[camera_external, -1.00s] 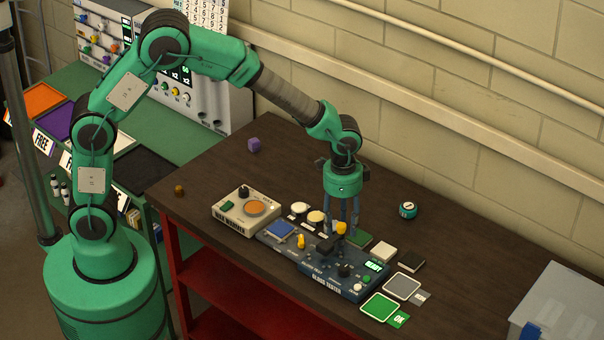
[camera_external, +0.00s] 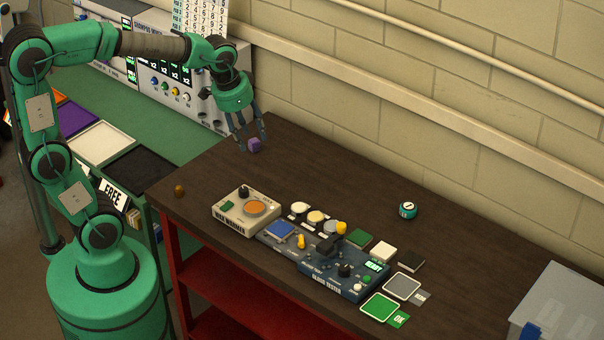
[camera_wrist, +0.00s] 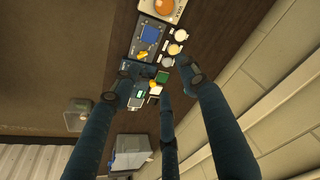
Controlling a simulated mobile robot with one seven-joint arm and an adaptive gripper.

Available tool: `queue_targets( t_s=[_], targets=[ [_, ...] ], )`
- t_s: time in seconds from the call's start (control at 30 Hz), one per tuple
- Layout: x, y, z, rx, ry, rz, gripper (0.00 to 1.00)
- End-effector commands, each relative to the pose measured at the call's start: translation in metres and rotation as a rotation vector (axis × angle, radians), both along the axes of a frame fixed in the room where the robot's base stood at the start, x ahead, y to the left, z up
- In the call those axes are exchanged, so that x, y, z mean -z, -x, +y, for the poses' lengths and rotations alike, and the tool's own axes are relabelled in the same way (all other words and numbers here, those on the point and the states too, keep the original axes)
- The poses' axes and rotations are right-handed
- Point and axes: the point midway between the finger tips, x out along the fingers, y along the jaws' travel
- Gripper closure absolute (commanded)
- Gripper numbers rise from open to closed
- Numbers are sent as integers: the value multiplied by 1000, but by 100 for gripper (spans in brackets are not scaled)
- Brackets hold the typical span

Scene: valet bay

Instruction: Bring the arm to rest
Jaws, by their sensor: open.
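My arm is bent up and back over the far left part of the workbench (camera_external: 320,170). My gripper (camera_external: 248,142) hangs at the bench's far left end, tilted, with its fingers spread. A small purple block (camera_external: 254,145) is at the fingertips in the external view; I cannot tell whether they touch it. In the wrist view the fingers of my gripper (camera_wrist: 160,88) are apart with nothing held between them. Beyond them the wrist view shows the tester unit (camera_wrist: 131,68) and the orange-dial box.
The blue tester (camera_external: 345,270) and beige dial box (camera_external: 246,210) stand mid-bench. Tiles and pads lie around the tester. A teal round timer (camera_external: 408,210) is near the wall. A grey bin (camera_external: 560,305) is at right. The brick wall (camera_external: 400,90) runs close behind.

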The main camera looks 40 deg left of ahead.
Motion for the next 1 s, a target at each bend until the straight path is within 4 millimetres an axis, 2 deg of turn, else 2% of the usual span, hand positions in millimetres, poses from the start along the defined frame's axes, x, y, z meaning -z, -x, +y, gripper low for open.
queue_targets(
  t_s=[0.03, 0.2, 0.5, 0.73, 1.0],
  targets=[
    [-4, 9, 15, -32, 7, -15, 56],
    [-15, 39, 55, -129, 28, -59, 56],
    [-19, 101, 113, -299, 59, -135, 56],
    [-14, 138, 140, -399, 76, -183, 56],
    [-10, 153, 148, -437, 82, -200, 56]
  ],
)
